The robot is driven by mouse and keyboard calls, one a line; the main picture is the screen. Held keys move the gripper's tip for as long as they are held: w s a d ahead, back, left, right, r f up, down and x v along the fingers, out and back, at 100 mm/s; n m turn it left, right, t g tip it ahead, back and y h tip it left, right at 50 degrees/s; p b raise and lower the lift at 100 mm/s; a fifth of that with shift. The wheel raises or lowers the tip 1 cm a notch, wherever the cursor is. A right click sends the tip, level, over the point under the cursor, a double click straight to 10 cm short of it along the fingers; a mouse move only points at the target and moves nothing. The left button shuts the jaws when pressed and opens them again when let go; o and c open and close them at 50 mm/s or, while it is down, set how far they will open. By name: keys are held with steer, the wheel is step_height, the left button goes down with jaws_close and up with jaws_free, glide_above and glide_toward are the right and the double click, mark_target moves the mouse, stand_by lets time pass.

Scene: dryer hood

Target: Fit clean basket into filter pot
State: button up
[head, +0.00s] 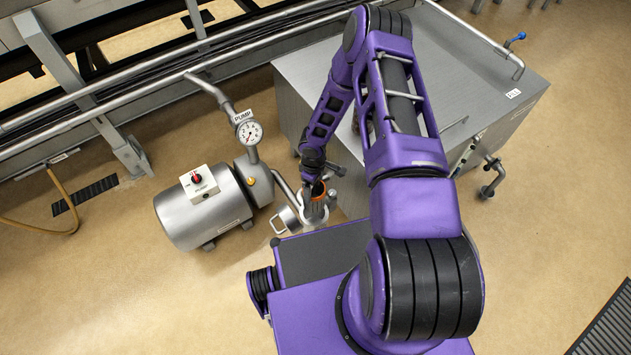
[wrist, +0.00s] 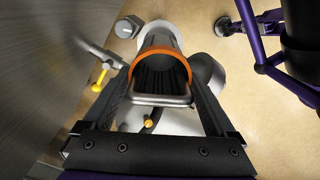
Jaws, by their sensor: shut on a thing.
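The basket is a dark grey cylinder with an orange rim (head: 319,190) and a wire handle; the rim also shows in the wrist view (wrist: 163,53). My gripper (head: 312,168) is shut on the basket's handle (wrist: 160,100), its fingers on either side in the wrist view. The basket is over the filter pot (head: 318,220), a small metal vessel between the pump and the steel cabinet. A pale round edge (wrist: 153,29) shows beyond the basket in the wrist view. I cannot tell whether the basket's lower end is inside the pot.
The pump (head: 205,205) with its gauge (head: 250,132) stands left of the pot. The steel cabinet (head: 470,70) stands behind and to the right. A round metal disc (wrist: 207,82), perhaps the pot's lid, is beside the basket. A yellow lever (wrist: 101,78) is at the left.

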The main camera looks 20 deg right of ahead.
mark_target(314, 195)
steer(key=shift+b, duration=0.35)
step_height(314, 195, down, 6)
steer(key=b, duration=0.5)
steer(key=shift+r, duration=0.1)
steer(key=shift+b, duration=0.85)
stand_by(1.2)
step_height(314, 195, down, 10)
steer(key=shift+r, duration=0.2)
stand_by(3.6)
steer(key=o, duration=1)
steer(key=shift+r, duration=0.15)
